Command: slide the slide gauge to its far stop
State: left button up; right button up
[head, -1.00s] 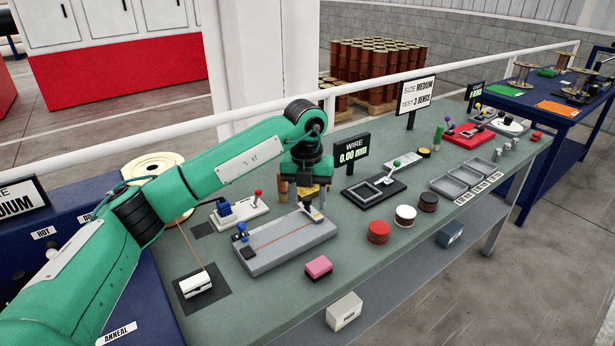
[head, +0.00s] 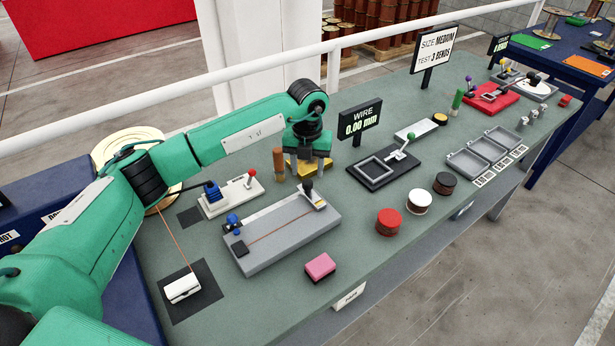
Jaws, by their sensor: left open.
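The slide gauge appears to be the long grey bed (head: 290,240) on the green bench, with a pale strip along its back edge and a thin copper-coloured line along its top. A blue clamp (head: 233,222) sits at its left end. A slider with a black knob (head: 308,187) sits at its right end. My left gripper (head: 311,162) points down just behind and above that knob, open, with no visible contact. A yellow block (head: 296,168) shows behind the fingers and is partly hidden. My right gripper is not in view.
A brown upright cylinder (head: 278,163) and a red-knobbed lever unit (head: 230,194) stand close left of the gripper. The wire display (head: 360,120) reads 0.00 mm behind it. A pink block (head: 320,267) and red spool (head: 389,221) lie in front.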

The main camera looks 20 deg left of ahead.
aim_at(307, 182)
pick_arm(q)
jog(key=shift+f+p, duration=0.55)
jog(key=shift+f, duration=2.2)
jog(key=shift+s, duration=0.15)
grip_shut()
